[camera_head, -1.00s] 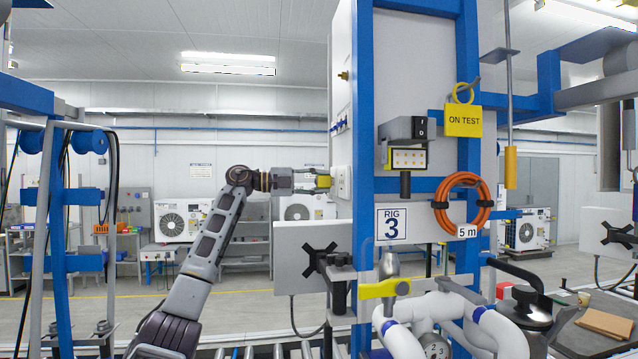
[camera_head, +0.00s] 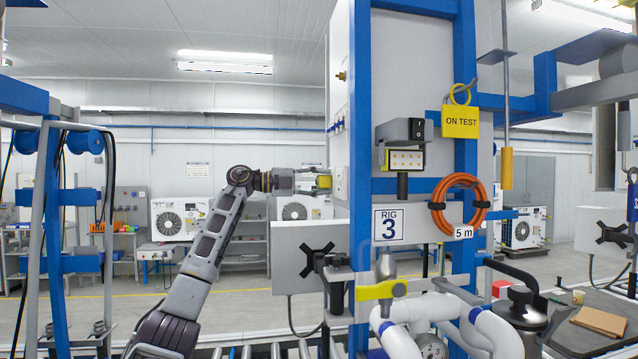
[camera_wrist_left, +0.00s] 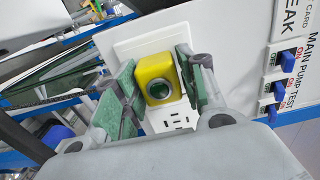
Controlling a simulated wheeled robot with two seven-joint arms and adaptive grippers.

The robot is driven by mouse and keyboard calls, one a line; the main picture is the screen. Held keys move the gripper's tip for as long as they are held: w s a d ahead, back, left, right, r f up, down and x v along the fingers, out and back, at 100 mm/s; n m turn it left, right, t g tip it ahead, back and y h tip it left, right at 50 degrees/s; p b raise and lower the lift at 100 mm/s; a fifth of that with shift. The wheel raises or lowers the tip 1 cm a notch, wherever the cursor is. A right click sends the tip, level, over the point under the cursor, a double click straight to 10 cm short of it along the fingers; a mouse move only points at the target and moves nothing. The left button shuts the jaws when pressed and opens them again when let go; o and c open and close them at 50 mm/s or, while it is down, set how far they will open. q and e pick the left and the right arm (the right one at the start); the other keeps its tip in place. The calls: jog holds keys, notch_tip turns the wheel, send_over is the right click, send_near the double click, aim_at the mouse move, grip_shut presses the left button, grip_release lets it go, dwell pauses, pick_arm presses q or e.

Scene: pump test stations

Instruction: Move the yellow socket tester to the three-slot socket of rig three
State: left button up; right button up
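The yellow socket tester (camera_wrist_left: 159,79), a small block with a dark round green lens, is in front of the white socket plate (camera_wrist_left: 128,47) in the left wrist view. Slots (camera_wrist_left: 178,121) show in the plate below it. I cannot tell whether the tester is seated in the plate. My left gripper (camera_wrist_left: 160,85) has its green pads against the tester's two sides. In the head view the left gripper (camera_head: 322,181) reaches the plate (camera_head: 341,183) on the left side of rig 3 (camera_head: 389,225), with the yellow tester between its fingertips. My right gripper is not in view.
Blue switches (camera_wrist_left: 268,88) sit on the panel right of the plate. A monitor (camera_head: 300,262) stands below my left gripper. White pipes (camera_head: 440,310) and a yellow-handled valve (camera_head: 382,290) are at the rig's front. An orange cable coil (camera_head: 459,207) hangs there.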

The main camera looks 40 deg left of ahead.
pick_arm(q)
jog(key=shift+o, duration=1.2)
jog(key=v, duration=1.2)
jog(key=shift+d, duration=0.1)
